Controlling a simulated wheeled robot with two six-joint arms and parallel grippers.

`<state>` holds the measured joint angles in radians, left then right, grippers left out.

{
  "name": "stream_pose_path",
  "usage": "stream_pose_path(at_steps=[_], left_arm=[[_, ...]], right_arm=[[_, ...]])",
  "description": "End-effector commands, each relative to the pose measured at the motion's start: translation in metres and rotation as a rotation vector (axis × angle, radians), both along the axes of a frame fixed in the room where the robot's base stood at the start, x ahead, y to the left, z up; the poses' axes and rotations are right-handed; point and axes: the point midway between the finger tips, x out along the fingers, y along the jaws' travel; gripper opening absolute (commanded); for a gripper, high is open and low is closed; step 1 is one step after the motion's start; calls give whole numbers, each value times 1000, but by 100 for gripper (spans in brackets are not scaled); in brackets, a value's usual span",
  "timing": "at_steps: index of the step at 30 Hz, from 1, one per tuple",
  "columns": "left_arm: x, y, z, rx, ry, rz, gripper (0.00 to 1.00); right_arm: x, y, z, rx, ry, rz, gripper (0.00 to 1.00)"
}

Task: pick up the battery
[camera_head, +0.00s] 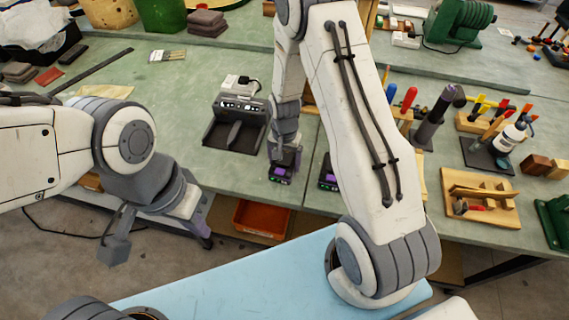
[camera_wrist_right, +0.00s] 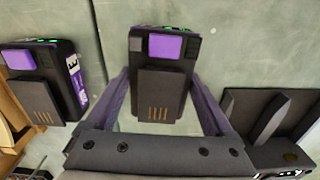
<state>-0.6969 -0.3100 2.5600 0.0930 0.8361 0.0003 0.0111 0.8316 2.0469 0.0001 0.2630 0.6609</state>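A dark battery with a purple label (camera_wrist_right: 165,48) lies on the green bench in the right wrist view, between the fingers of my right gripper (camera_wrist_right: 162,92). The fingers are apart, one on each side of it, with narrow gaps showing. In the head view my right gripper (camera_head: 284,158) is down over this battery (camera_head: 280,174) at the bench's front edge. A second similar battery (camera_wrist_right: 42,82) lies to the left in the wrist view, and right of the gripper in the head view (camera_head: 327,172). My left gripper (camera_head: 203,230) hangs in front of the bench; its opening is unclear.
A black charger (camera_head: 238,122) stands left of my right gripper; its edge shows in the wrist view (camera_wrist_right: 270,115). An orange bin (camera_head: 262,218) sits below the bench edge. Tool holders and a wooden tray (camera_head: 480,200) stand at the right.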

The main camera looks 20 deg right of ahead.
Motion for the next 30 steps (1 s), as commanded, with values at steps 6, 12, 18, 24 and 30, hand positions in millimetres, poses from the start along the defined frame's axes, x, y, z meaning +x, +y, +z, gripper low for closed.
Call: stream_pose_path(at_steps=[6,12,18,24,30], left_arm=[[0,0,0,0,0,0,0],[0,0,-2,0,0,0,0],[0,0,-9,0,0,0,0],[0,0,-20,0,0,-1,0],[0,0,-28,0,0,-1,0]], right_arm=[[0,0,1,0,-1,0,0],[1,0,5,0,-3,0,0],[2,0,27,0,-6,0,0],[-15,-25,57,0,-5,-8,0],[-40,-61,83,-1,-6,-6,0]])
